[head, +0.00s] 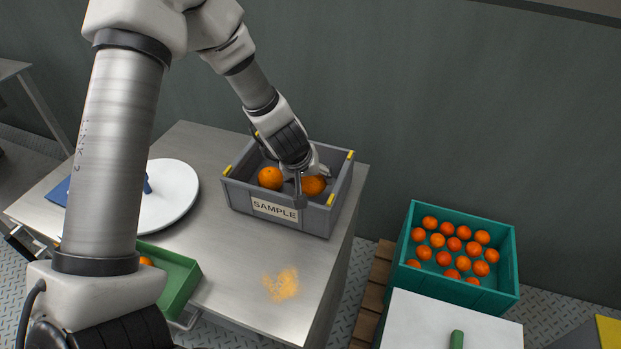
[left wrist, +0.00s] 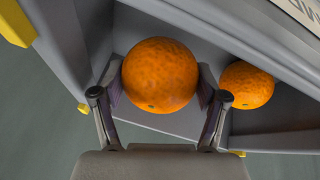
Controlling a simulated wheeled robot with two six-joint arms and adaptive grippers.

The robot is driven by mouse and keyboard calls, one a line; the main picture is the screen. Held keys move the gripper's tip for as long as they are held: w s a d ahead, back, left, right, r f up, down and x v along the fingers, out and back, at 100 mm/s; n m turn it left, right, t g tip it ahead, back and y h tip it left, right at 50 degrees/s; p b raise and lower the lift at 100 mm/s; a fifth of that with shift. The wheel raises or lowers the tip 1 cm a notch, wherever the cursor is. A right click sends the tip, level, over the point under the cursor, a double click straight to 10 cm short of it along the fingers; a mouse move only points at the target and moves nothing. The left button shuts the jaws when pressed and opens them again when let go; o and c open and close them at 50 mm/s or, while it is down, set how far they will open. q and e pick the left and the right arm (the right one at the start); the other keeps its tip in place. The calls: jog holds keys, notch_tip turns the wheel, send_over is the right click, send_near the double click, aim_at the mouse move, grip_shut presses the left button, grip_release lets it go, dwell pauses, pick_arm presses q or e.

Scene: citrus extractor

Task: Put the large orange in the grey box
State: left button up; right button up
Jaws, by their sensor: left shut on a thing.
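The large orange (left wrist: 160,75) is between the two fingers of my left gripper (left wrist: 160,90), which is shut on it. In the head view this orange (head: 314,187) is inside the grey box (head: 318,217), toward its right side, partly hidden by the fingers. I cannot tell whether it touches the box floor. The box has a SAMPLE label and yellow corner marks. Another orange (head: 270,178) lies in the left part of the box; it also shows in the left wrist view (left wrist: 247,86). My right gripper is not in view.
The box stands on a metal table (head: 225,255) near its right edge. A white round plate (head: 172,200) and a green tray (head: 178,280) are to the left. A teal crate (head: 512,262) of several oranges stands lower right. An orange stain (head: 282,284) marks the tabletop.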

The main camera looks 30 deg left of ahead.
pick_arm(q)
jog(key=shift+f, duration=0.15)
jog(key=shift+f+b, duration=1.3)
jog(key=shift+f, duration=0.1)
jog(key=o, duration=1.3)
jog(key=shift+r, duration=0.1)
jog(key=v, duration=1.2)
